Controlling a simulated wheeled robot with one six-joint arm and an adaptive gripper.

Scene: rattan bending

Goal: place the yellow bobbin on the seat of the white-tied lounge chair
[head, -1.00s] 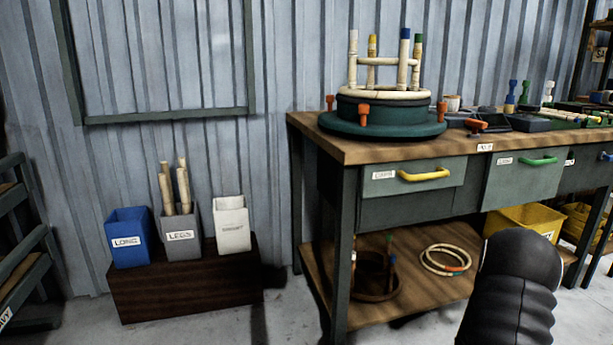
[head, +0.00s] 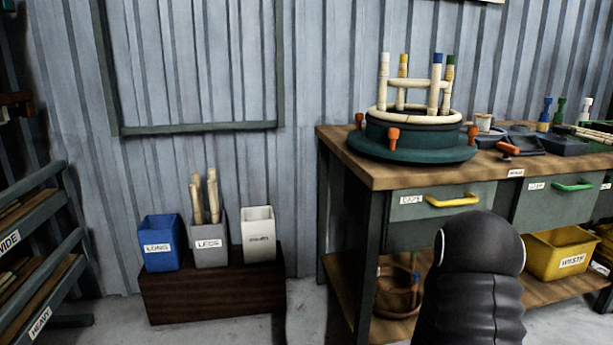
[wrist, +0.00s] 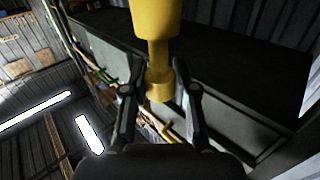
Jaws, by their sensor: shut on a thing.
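The yellow bobbin (wrist: 157,45) is in the wrist view at top centre, close to the camera. My gripper (wrist: 160,85) is shut on it, with one dark finger on each side of its narrow part. The upper end of the bobbin runs out of the frame. In the head view only a black rounded part of my arm shows, at the lower right; the gripper and bobbin are not seen there. No lounge chair with white ties can be made out in either view.
A workbench (head: 385,172) stands at the right, carrying a green turntable (head: 410,148) with a rattan frame. Blue (head: 161,243), grey (head: 208,240) and white (head: 258,233) bins stand on a low dark box (head: 212,297). A rack (head: 42,290) is at the left edge. A yellow bin (head: 560,252) sits under the bench.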

